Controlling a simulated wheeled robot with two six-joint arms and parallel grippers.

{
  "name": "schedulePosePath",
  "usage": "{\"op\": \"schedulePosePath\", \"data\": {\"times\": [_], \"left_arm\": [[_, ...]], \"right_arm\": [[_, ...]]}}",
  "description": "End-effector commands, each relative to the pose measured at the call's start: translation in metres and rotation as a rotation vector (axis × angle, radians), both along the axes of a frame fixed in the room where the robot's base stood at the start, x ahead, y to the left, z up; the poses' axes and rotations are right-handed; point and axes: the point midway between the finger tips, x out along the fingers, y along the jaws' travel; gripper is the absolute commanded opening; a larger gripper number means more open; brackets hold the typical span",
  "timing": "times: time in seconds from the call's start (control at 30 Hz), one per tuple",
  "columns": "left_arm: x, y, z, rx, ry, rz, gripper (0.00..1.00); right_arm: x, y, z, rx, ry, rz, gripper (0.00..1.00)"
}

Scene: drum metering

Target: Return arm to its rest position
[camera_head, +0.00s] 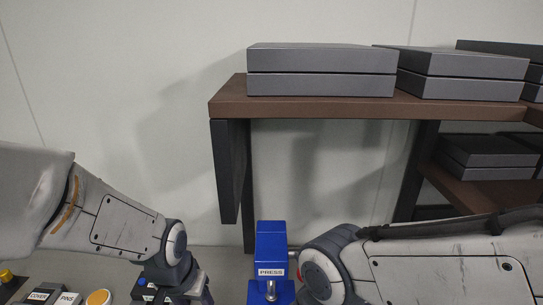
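My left arm comes in from the left and bends down at a dark wrist. The upper part of my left gripper (190,291) shows at the bottom edge, left of the blue press; its fingertips are cut off, so its opening does not show. My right arm comes in from the right and ends in a rounded grey joint close to the right side of the blue press. My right gripper is out of frame. The blue press (271,241) stands at the bottom centre, with a white PRESS label and a metal rod in front.
Labelled plates (67,298), a yellow round part (98,297) and a yellow knob (6,275) sit at the bottom left. A brown shelf (228,98) with dark legs holds grey boxes (320,84); more boxes (487,151) lie lower right. The wall at upper left is bare.

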Motion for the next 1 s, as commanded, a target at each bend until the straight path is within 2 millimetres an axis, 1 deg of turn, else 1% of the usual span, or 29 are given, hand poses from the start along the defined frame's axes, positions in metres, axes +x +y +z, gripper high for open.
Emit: {"op": "schedulePosePath", "data": {"times": [0.03, 0.17, 0.27, 0.37, 0.5, 0.6, 0.7, 1.0], "left_arm": [[-0.004, -0.009, 0.001, -0.003, 0.005, -0.03, 0.59], [-0.019, -0.032, 0.005, -0.006, 0.028, -0.115, 0.59], [-0.035, -0.051, 0.009, -0.009, 0.049, -0.194, 0.59], [-0.057, -0.07, 0.013, -0.011, 0.078, -0.286, 0.59], [-0.092, -0.092, 0.019, -0.009, 0.121, -0.426, 0.59], [-0.112, -0.1, 0.023, -0.006, 0.147, -0.498, 0.59], [-0.121, -0.103, 0.025, -0.004, 0.159, -0.528, 0.59], [-0.122, -0.103, 0.026, -0.004, 0.162, -0.533, 0.59]], "right_arm": [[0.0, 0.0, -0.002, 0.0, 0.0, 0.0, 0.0], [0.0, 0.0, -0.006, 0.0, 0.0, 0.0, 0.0], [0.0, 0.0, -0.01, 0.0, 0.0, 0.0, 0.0], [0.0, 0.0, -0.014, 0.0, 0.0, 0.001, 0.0], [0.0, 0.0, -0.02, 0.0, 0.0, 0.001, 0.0], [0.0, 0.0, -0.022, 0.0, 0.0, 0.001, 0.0], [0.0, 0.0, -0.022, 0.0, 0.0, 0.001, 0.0], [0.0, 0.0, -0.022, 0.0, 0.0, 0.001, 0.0]]}}
